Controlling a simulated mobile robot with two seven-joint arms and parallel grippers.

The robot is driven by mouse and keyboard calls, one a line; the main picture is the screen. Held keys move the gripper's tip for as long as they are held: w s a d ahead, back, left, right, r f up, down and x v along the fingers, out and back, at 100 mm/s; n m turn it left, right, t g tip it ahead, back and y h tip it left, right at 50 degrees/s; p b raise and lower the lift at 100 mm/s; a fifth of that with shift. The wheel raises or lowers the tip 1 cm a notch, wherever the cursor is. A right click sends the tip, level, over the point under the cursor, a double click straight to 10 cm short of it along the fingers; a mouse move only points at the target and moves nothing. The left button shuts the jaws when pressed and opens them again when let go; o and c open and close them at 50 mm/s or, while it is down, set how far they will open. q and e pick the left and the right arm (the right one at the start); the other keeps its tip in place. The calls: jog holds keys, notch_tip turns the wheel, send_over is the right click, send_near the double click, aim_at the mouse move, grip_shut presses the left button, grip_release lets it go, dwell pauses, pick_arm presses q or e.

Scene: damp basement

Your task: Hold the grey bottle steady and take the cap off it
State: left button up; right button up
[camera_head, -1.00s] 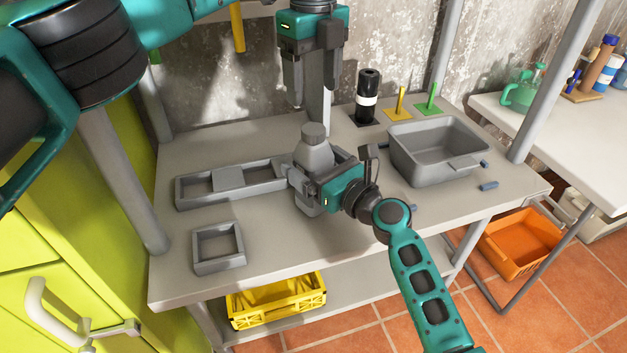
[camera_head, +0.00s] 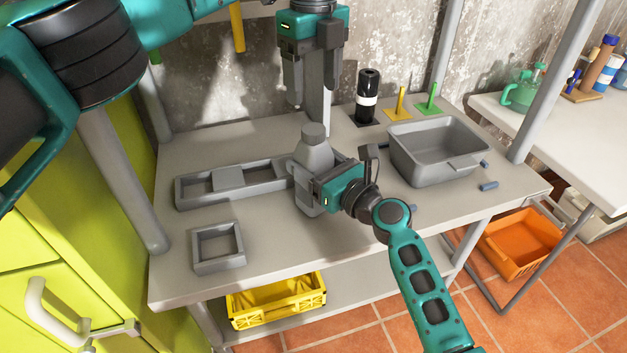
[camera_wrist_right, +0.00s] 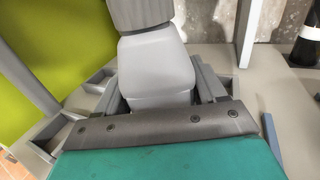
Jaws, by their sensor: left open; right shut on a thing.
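The grey bottle (camera_head: 313,156) stands upright on the workbench, with its grey cap (camera_head: 313,133) on top. It also fills the middle of the right wrist view (camera_wrist_right: 155,65), where the darker cap (camera_wrist_right: 140,12) is cut off by the top edge. My right gripper (camera_head: 306,182) is shut on the bottle's body from the front right, with one finger on each side. My left gripper (camera_head: 309,95) is open and empty, pointing down above and behind the cap, apart from it. The bottle's lower part is partly hidden by my right gripper.
A grey compartment tray (camera_head: 190,202) lies left of the bottle, and a small square tray (camera_head: 218,262) sits nearer the front. A grey bin (camera_head: 402,165) stands right. A black bottle (camera_head: 367,85) and yellow and green stands (camera_head: 398,115) are behind. The bench's front middle is clear.

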aim_at(314, 128)
pick_arm(q)
jog(key=shift+m, duration=0.3)
pick_arm(e)
grip_shut()
pick_arm(q)
jog(key=m, duration=0.3)
jog(key=shift+m, duration=0.4)
jog(key=m, duration=1)
jog(key=shift+m, duration=0.4)
jog(key=m, duration=1)
jog(key=shift+m, duration=0.4)
jog(key=m, duration=1.4)
jog(key=shift+m, duration=0.3)
jog(key=shift+f, duration=4)
